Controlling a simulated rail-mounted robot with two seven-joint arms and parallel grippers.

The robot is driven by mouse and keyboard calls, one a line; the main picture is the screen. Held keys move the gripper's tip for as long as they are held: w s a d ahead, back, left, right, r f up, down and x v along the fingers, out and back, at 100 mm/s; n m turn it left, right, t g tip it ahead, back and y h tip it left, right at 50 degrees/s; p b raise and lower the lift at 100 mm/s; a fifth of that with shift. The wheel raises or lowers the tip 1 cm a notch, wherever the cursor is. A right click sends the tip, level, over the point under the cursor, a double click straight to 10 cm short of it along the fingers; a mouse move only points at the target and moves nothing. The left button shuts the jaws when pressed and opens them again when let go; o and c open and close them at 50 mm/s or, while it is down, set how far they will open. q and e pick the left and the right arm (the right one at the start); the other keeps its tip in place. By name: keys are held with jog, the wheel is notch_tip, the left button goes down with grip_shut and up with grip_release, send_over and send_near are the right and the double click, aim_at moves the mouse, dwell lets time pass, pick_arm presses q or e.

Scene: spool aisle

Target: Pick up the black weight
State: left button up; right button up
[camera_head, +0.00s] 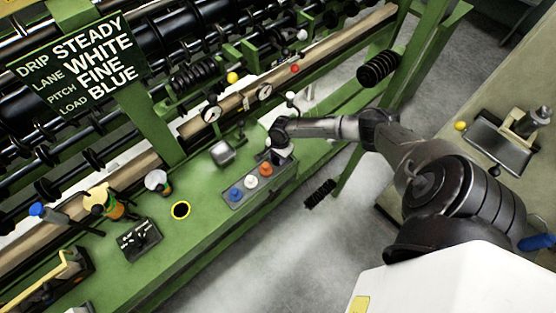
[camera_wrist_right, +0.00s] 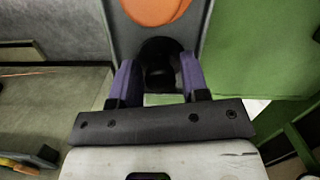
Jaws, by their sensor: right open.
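The black weight (camera_wrist_right: 160,58) sits at the end of a grey tray (camera_wrist_right: 205,14), beside the orange weight (camera_wrist_right: 153,8). My right gripper (camera_wrist_right: 158,76) is open above that end of the tray, with one purple finger on either side of the black weight in the wrist view. I cannot tell whether the fingers touch it. In the head view my right gripper (camera_head: 279,150) mostly hides the black weight. The orange weight (camera_head: 265,169), white weight (camera_head: 251,182) and blue weight (camera_head: 236,194) stand in a row on the tray. My left gripper is not in view.
The tray lies on a green machine bench (camera_head: 190,245). A sign (camera_head: 83,62) stands at upper left. Grey floor (camera_head: 325,240) lies right of the bench.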

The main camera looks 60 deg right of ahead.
jog(key=shift+c, duration=0.2)
grip_shut()
dwell(0.3)
